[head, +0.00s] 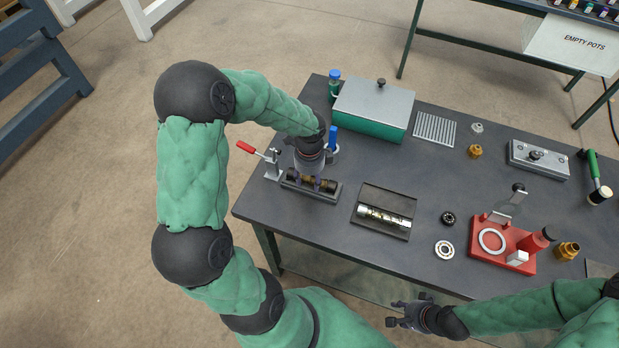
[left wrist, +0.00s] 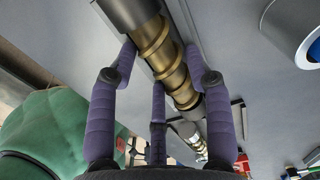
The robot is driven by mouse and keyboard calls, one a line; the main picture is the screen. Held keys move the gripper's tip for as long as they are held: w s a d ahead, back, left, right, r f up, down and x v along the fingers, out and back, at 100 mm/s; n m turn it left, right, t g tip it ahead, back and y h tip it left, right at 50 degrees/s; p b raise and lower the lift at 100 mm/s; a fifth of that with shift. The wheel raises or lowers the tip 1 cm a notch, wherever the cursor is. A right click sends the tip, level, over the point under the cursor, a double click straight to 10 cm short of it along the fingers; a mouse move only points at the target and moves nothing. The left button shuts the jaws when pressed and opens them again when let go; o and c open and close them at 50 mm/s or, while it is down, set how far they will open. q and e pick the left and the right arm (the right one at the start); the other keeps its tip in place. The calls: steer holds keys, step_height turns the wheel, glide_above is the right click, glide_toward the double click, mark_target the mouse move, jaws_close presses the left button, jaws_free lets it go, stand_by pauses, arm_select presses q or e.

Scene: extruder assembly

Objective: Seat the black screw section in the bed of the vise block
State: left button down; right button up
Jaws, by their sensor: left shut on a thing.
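The screw section (head: 329,187), dark at its ends with brass-coloured flights, lies lengthwise along the bed of the grey vise block (head: 309,194) at the table's left. I cannot tell if it touches the bed. My left gripper (head: 318,183) points down and is shut on the screw section. In the left wrist view, its purple fingers (left wrist: 164,62) straddle the screw section (left wrist: 160,48), which runs diagonally. Part of the block is hidden by the gripper and screw. My right gripper (head: 408,313) is open and empty in front of the table's front edge.
A red-handled toggle clamp (head: 262,155) stands just left of the block. A dark tray (head: 377,193) with a shiny screw part lies to the right. A green case (head: 372,110) stands behind. A red fixture (head: 502,243) is at the right.

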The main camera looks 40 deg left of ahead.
mark_target(309, 179)
arm_select(q)
steer(key=c, duration=0.5)
jaws_free()
steer(key=shift+f, duration=0.1)
steer(key=shift+c, duration=0.2)
step_height(309, 179, up, 12)
steer(key=p, duration=0.3)
steer(key=shift+r, duration=0.2)
